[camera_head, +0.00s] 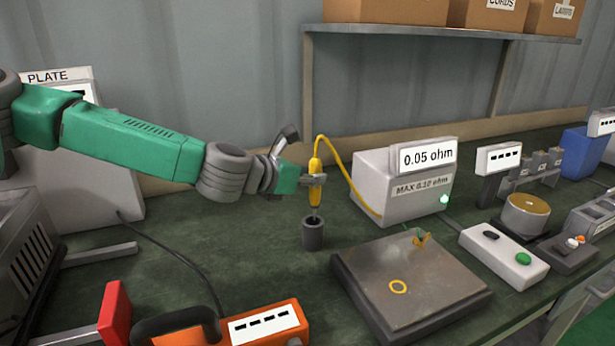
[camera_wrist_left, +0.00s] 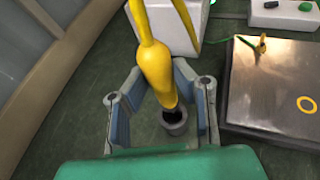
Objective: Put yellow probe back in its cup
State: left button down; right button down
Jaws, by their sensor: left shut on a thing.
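The yellow probe (camera_head: 315,184) is upright in my left gripper (camera_head: 314,180), its thin metal tip pointing down. The dark grey cup (camera_head: 313,235) stands on the bench directly below, and the tip is at its mouth. I cannot tell how far the tip is inside. In the left wrist view, the yellow probe (camera_wrist_left: 158,70) sits between the fingers of my left gripper (camera_wrist_left: 162,105), with the cup (camera_wrist_left: 174,120) beneath it. A yellow cable runs from the probe's top to the grey ohm meter (camera_head: 405,185), which reads 0.05 ohm. My right gripper is out of view.
A metal plate (camera_head: 440,300) with a yellow ring mark lies right of the cup, with a small yellow-orange piece at its back edge. A white button box (camera_head: 503,256) is farther right. An orange device (camera_head: 235,328) is at the front.

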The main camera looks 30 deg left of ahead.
aim_at(311, 205)
pick_arm(q)
jog(key=f+b, duration=0.2)
jog(key=f, duration=0.1)
jog(key=shift+w+d+f, duration=0.15)
jog(key=shift+w+d, duration=0.05)
jog(key=f+b, duration=0.2)
jog(key=f, duration=0.1)
jog(key=shift+s+a, duration=0.1)
jog(key=shift+a, duration=0.1)
jog(key=shift+a+f+b, duration=0.25)
jog(key=shift+f+b, duration=0.25)
jog(key=shift+b, duration=0.15)
jog(key=c, duration=1.3)
grip_release()
jog(key=shift+d, duration=0.15)
jog(key=shift+o, duration=0.2)
